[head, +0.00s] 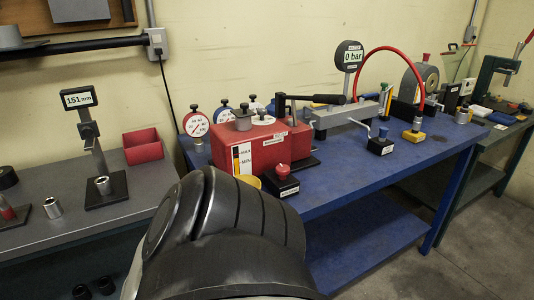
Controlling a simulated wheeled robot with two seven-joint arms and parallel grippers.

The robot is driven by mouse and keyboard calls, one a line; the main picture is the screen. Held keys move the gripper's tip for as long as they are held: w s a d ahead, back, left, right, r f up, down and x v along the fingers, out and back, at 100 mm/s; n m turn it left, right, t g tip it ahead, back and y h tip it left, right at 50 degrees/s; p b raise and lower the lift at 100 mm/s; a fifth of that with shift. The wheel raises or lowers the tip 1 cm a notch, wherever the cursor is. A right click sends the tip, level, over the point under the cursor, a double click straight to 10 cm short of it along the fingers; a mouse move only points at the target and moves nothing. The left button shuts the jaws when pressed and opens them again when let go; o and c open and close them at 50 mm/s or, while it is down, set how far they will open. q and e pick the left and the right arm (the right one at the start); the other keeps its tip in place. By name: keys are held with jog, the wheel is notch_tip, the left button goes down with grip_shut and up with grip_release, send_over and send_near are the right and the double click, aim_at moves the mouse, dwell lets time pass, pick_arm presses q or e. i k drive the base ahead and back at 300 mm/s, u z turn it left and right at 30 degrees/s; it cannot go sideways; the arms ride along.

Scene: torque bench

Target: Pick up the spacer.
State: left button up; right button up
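A short silver hollow cylinder (53,208), which looks like a spacer, stands upright on the grey bench at the left. A similar silver cylinder (103,185) stands on the black base of a height gauge (92,140) whose display reads about 151 mm. I cannot tell which of the two is the spacer. A large dark part of my own arm fills the lower middle of the view and hides the floor and bench edges behind it. Neither of my grippers shows.
A red open bin (142,147) sits behind the gauge on the grey bench (140,185). To the right, a blue bench (345,178) carries a red pump box (262,150), dial gauges, a 0 bar gauge (349,56) and a red hose. Dark rings lie low at the left.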

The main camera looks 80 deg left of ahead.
aim_at(102, 185)
jog(key=i, duration=0.65)
jog(key=u, duration=3.75)
